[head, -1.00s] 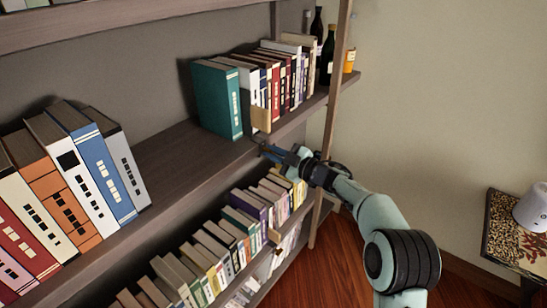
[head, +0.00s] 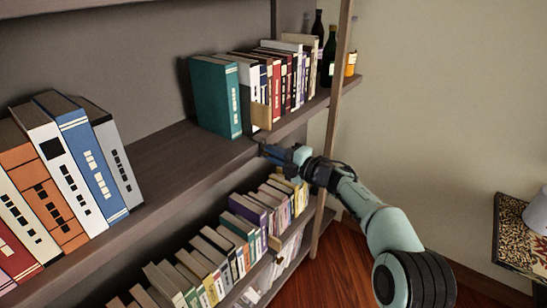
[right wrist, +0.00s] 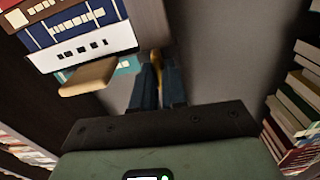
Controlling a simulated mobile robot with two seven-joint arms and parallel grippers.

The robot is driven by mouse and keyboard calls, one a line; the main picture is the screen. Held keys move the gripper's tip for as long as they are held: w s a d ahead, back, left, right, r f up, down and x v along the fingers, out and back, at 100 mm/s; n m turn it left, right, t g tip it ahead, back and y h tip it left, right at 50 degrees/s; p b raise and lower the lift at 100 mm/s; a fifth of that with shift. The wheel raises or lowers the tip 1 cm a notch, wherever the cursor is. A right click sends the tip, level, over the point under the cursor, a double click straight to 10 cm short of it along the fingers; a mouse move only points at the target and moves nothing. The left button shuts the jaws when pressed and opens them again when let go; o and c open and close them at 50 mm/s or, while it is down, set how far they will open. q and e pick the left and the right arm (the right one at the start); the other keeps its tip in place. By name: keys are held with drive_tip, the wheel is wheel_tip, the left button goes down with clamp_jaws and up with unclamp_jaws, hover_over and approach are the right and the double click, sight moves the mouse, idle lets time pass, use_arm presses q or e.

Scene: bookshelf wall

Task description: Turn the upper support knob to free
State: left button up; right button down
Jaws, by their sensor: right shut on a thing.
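My right gripper (head: 268,150) is at the front edge of the upper shelf (head: 165,170), just below the wooden block (head: 261,116) beside the books. In the right wrist view its two dark blue fingers (right wrist: 160,82) are close together, shut on a small yellow-brown piece (right wrist: 156,60) between their tips. This piece appears to be the upper support knob; the fingers hide most of it, so its turn angle cannot be told. In the right wrist view the wooden block (right wrist: 88,77) is left of the fingers, apart from them. My left gripper is not in view.
A teal book (head: 217,97) and several other books stand behind the block. Large books (head: 85,150) lean at the shelf's left. Smaller books (head: 245,218) fill the lower shelf. Bottles (head: 328,55) stand at the far end. A side table (head: 515,240) is at right.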

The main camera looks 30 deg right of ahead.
drive_tip(key=shift+n, duration=0.5)
drive_tip(key=c, duration=1.2)
unclamp_jaws()
drive_tip(key=shift+s, duration=0.15)
drive_tip(key=b+v, duration=0.1)
drive_tip(key=v, duration=1.2)
